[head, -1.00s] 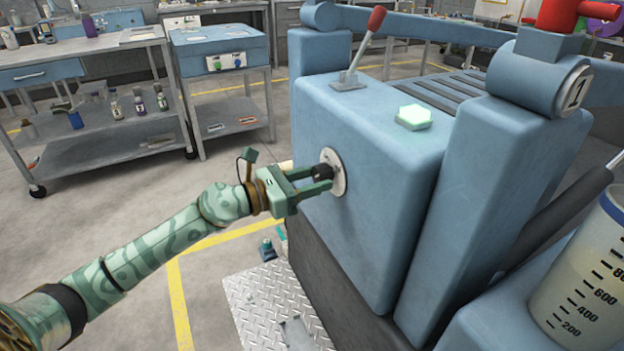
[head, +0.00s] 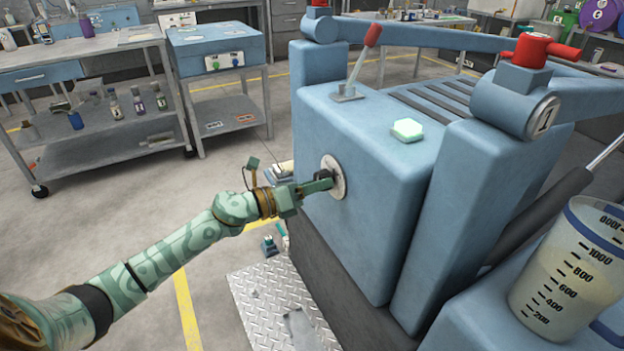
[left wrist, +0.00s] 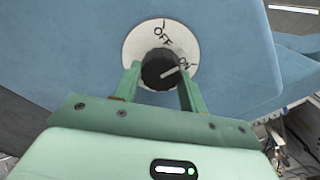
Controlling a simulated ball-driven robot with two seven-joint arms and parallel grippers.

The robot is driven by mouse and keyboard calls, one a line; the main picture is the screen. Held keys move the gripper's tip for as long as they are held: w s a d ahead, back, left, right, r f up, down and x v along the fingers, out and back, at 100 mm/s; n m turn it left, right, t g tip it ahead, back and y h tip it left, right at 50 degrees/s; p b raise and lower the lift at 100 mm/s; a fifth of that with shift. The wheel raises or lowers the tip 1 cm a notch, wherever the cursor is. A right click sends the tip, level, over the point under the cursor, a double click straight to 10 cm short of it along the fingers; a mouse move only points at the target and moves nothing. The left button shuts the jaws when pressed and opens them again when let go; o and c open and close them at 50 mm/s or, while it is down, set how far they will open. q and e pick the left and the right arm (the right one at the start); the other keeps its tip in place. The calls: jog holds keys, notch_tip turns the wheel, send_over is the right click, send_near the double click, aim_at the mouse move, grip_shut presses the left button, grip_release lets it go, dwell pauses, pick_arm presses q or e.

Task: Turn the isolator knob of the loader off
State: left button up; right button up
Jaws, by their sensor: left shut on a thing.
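The loader (head: 375,150) is a blue machine body with a round pale dial plate (head: 340,190) on its near left face. The black isolator knob (left wrist: 155,72) sits in the middle of the plate, which also shows in the left wrist view (left wrist: 134,46). The plate is marked OFF at the top and ON at the right. The knob's white pointer line points toward ON. My left gripper (head: 322,183) is shut on the knob, with one green finger on each side in the left wrist view (left wrist: 158,84). My right gripper is out of view.
A red-handled lever (head: 362,62) and a pale green button (head: 407,130) are on the loader's top. A measuring jug (head: 567,270) stands at the right front. A metal tread plate (head: 275,310) lies below the arm. A trolley with bottles (head: 90,120) stands at the left.

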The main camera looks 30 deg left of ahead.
pick_arm(q)
jog(key=n+p, duration=0.2)
jog(key=n, duration=0.1)
jog(key=n+p, duration=0.2)
jog(key=n, duration=0.2)
jog(key=n+p, duration=0.2)
jog(key=n, duration=0.1)
jog(key=shift+r+n+p, duration=0.25)
jog(key=shift+n+p, duration=0.05)
jog(key=shift+p, duration=0.05)
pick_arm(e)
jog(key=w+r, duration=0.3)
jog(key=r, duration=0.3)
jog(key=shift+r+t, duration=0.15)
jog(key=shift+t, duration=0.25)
pick_arm(q)
jog(key=shift+n, duration=0.3)
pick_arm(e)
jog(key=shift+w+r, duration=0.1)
pick_arm(q)
jog(key=o, duration=1)
jog(key=shift+f, duration=0.1)
jog(key=p+v, duration=0.3)
jog(key=v, duration=1.3)
jog(key=shift+s+a, duration=0.15)
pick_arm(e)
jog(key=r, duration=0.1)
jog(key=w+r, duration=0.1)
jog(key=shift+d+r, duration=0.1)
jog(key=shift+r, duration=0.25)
